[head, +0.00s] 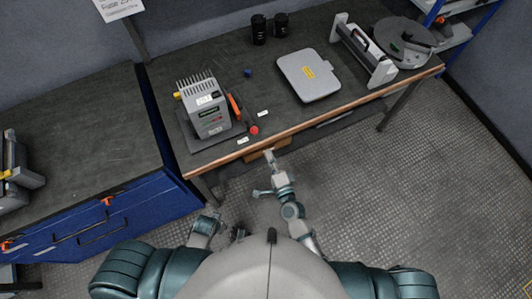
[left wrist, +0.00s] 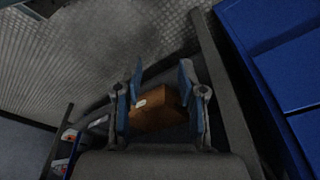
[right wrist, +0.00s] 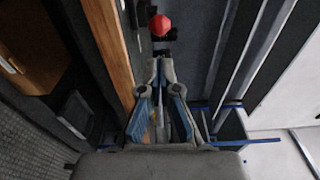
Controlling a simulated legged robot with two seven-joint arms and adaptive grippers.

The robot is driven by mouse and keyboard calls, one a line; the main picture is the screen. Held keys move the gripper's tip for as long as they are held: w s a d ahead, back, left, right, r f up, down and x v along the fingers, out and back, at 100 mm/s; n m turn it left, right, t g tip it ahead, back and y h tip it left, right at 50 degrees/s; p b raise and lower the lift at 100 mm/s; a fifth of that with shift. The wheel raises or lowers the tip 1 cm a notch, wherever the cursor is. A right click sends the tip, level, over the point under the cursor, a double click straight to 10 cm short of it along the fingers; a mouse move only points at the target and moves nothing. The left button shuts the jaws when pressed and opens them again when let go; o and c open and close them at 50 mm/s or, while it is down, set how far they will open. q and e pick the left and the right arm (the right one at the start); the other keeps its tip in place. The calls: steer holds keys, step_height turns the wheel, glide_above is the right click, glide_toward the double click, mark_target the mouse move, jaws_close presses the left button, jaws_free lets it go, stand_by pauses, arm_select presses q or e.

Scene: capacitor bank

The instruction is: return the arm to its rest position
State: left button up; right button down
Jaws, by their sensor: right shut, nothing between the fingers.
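My right gripper (head: 268,154) is at the front edge of the workbench, below the grey finned unit. In the right wrist view my right gripper (right wrist: 160,72) is shut and empty, with a red knob (right wrist: 160,25) beyond its fingertips. My right arm reaches forward from my body. My left gripper (left wrist: 160,78) is open, with its fingers apart and nothing held. A brown box (left wrist: 158,108) shows beyond and between its fingers, apart from them. In the head view the left arm is folded close to my body, and its fingers are hard to make out.
The workbench (head: 345,108) holds the grey finned unit (head: 208,112), the red knob (head: 254,131), a grey case (head: 309,75), black cylinders (head: 259,29) and a round reel (head: 404,38). A blue drawer cabinet (head: 120,215) stands at left. The floor (head: 440,180) at right is clear.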

steer(key=s+d+f+n+g+h+p, duration=0.1)
steer(key=s+d+f+n+g, duration=0.2)
steer(key=f, duration=0.5)
steer(key=s+d+f+n+g+p, duration=0.1)
steer(key=s+d+f+n+g, duration=0.25)
steer(key=f, duration=0.55)
arm_select(q)
steer(key=s+f+p, duration=0.2)
steer(key=s+f, duration=0.2)
steer(key=f, duration=0.5)
steer(key=shift+f+g, duration=0.15)
steer(key=shift+g, duration=0.15)
arm_select(e)
steer(key=s+d+f+n+g+h, duration=0.3)
steer(key=s+d+f+n+g, duration=0.1)
steer(key=s+d+f, duration=0.3)
steer(key=s+d+f+n+g+h, duration=0.3)
steer(key=s+d+f, duration=0.4)
steer(key=s+d, duration=0.4)
steer(key=shift+s+f+n+g+h, duration=0.3)
steer(key=shift+s+n+g, duration=0.25)
steer(key=shift+s+n, duration=0.3)
arm_select(q)
steer(key=shift+a, duration=0.1)
